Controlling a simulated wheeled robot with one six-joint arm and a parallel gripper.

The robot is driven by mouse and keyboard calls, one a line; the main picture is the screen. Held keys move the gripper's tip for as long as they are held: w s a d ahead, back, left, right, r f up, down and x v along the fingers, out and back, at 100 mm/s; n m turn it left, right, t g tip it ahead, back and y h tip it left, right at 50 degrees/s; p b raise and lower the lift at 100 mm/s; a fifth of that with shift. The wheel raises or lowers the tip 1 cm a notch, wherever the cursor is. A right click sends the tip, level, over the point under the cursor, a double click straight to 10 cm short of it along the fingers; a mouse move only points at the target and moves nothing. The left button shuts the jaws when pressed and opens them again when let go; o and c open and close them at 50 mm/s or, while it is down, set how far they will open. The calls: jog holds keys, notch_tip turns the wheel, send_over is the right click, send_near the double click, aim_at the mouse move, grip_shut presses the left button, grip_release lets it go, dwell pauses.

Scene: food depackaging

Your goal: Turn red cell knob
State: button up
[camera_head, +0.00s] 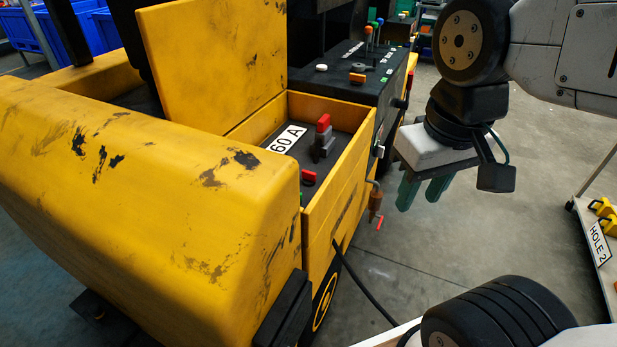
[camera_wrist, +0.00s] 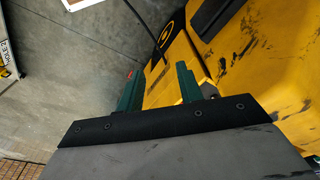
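An open yellow compartment on the vehicle (camera_head: 150,190) holds two red parts in the head view. One is a red handle (camera_head: 323,123) standing upright on a grey base, beside a "60 A" label (camera_head: 288,138). The other is a small red knob (camera_head: 308,177) low near the front wall. I cannot tell which is the cell knob. My gripper (camera_head: 421,200) hangs to the right of the compartment, apart from the vehicle, with its green fingers pointing down. In the wrist view, my gripper (camera_wrist: 159,68) has a clear gap between its fingers and holds nothing.
A black panel (camera_head: 345,75) with coloured levers and buttons lies behind the compartment. An orange part with a red handle (camera_head: 376,205) hangs on the vehicle's side, and a black cable (camera_head: 360,285) runs below. A white "HOLE 2" cart (camera_head: 600,243) stands right. Floor between is clear.

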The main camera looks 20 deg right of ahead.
jog(key=o, duration=0.3)
jog(key=shift+o, duration=1.3)
jog(key=shift+w+r, duration=0.1)
jog(key=shift+w, duration=0.2)
jog(key=m+g, duration=0.1)
jog(key=m, duration=0.8)
send_over(309, 172)
notch_tip(309, 172, down, 16)
jog(key=shift+s+f, duration=0.1)
jog(key=shift+f, duration=0.5)
notch_tip(309, 172, down, 7)
jog(key=shift+f, duration=0.15)
